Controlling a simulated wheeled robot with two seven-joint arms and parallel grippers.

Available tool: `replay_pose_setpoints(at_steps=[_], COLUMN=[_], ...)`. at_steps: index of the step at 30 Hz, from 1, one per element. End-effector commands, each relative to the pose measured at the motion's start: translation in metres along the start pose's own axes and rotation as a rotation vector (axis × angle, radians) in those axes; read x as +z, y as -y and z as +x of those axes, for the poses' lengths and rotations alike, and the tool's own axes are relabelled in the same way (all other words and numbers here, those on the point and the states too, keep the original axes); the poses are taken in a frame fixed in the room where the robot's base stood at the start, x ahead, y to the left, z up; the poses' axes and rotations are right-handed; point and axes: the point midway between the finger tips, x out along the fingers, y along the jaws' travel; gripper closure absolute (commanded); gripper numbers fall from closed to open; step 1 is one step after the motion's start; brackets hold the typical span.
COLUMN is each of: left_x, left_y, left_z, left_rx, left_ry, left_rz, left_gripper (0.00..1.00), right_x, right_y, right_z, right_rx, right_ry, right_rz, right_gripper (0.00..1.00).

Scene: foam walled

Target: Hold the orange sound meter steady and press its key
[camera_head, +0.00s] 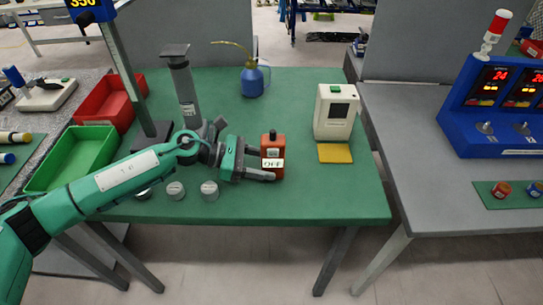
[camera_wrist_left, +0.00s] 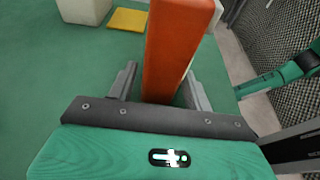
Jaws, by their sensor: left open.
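The orange sound meter (camera_head: 272,143) stands upright on the green table, with a dark knob on top and a pale panel reading OFF on its front. In the left wrist view the meter (camera_wrist_left: 174,45) rises between the two fingers. My left gripper (camera_head: 262,165) reaches it from the left. Its jaws (camera_wrist_left: 160,88) are open around the meter's lower part, with a gap beside the left finger; contact at the right finger is unclear. I cannot make out the key for certain. My right gripper is not in view.
A white device (camera_head: 335,110) stands to the right behind a yellow pad (camera_head: 335,153). A blue oil can (camera_head: 252,80) stands at the back. Grey knobs (camera_head: 209,190) sit near the front edge. Red (camera_head: 104,101) and green (camera_head: 75,160) bins are left. The table's right front is clear.

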Motion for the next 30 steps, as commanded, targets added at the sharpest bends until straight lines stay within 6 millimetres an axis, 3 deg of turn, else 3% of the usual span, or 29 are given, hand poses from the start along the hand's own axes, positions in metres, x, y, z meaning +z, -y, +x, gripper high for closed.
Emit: replay_pose_setpoints(at_steps=[14,19,21,27,30], left_x=[0.0004,0.0004,0.0004,0.0004,0.0004], left_y=[-0.0001,-0.0001,-0.0001,-0.0001,-0.0002], left_z=[0.0115,0.0113,0.0112,0.0112,0.0111], left_rx=[0.001,0.001,0.001,0.001,0.001], left_ry=[0.000,0.000,0.000,0.000,0.000], left_rz=[0.001,0.001,0.001,0.001,0.001], left_gripper=[0.49,0.77,0.77,0.77,0.76], right_x=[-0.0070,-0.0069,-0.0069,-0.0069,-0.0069], right_y=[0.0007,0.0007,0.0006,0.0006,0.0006], right_z=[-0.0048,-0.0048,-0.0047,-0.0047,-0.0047], right_rx=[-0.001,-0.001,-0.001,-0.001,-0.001], right_ry=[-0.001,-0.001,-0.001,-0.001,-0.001], right_rz=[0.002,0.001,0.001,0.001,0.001], right_gripper=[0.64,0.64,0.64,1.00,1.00])
